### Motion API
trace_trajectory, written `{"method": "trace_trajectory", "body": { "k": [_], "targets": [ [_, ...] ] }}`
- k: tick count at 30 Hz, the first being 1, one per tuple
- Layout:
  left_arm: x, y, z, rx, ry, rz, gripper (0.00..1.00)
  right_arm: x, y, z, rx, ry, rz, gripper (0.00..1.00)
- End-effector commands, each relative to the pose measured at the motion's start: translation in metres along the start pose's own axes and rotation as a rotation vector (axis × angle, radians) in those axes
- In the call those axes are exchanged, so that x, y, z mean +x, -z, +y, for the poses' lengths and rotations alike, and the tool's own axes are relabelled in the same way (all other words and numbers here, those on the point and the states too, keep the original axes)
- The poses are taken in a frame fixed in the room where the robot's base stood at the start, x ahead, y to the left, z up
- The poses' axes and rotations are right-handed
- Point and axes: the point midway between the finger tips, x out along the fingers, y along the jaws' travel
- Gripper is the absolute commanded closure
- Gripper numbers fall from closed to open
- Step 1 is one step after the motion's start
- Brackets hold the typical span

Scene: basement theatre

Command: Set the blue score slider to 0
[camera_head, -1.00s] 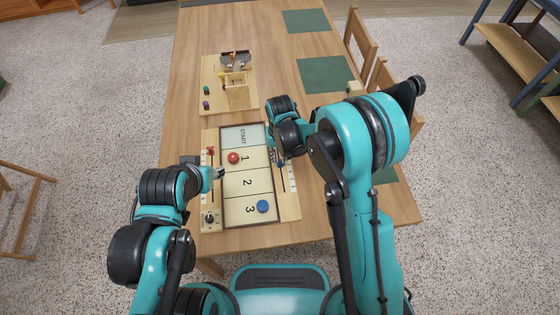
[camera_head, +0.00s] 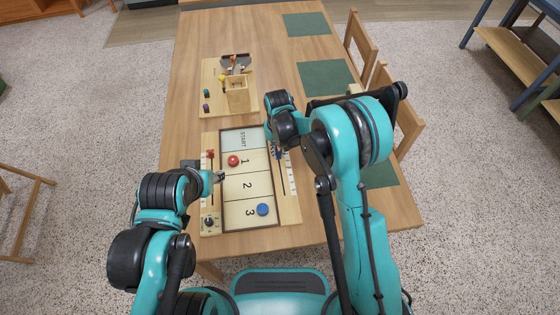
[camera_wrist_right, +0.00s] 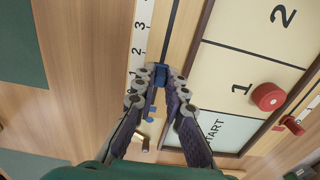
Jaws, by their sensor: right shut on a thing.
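The game board (camera_head: 228,137) lies on the table, with lanes marked START, 1, 2 and 3. The blue score slider (camera_wrist_right: 161,76) sits in the groove beside a white number scale (camera_wrist_right: 140,40) on the board's right side. My right gripper (camera_wrist_right: 160,73) is shut on it, with the slider close to the number 1. In the head view, my right gripper (camera_head: 277,151) is partly hidden by its own arm. My left gripper (camera_head: 219,176) is over the board's left edge beside lane 1; its finger opening is too small to tell.
A red puck (camera_head: 233,160) lies in lane 1 and a blue puck (camera_head: 263,209) in lane 3. A red slider (camera_head: 210,153) is on the left scale. A wooden tray (camera_head: 218,101) with a small box stands behind the board. Green mats (camera_head: 325,76) lie farther back.

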Motion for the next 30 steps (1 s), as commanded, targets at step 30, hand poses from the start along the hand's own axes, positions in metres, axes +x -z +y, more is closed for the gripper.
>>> {"method": "trace_trajectory", "body": {
  "k": [30],
  "targets": [
    [0.001,0.0,0.0,0.0,0.0,0.0,0.6,-0.007,0.047,0.0,0.0,0.0,0.002,0.79]
  ]
}}
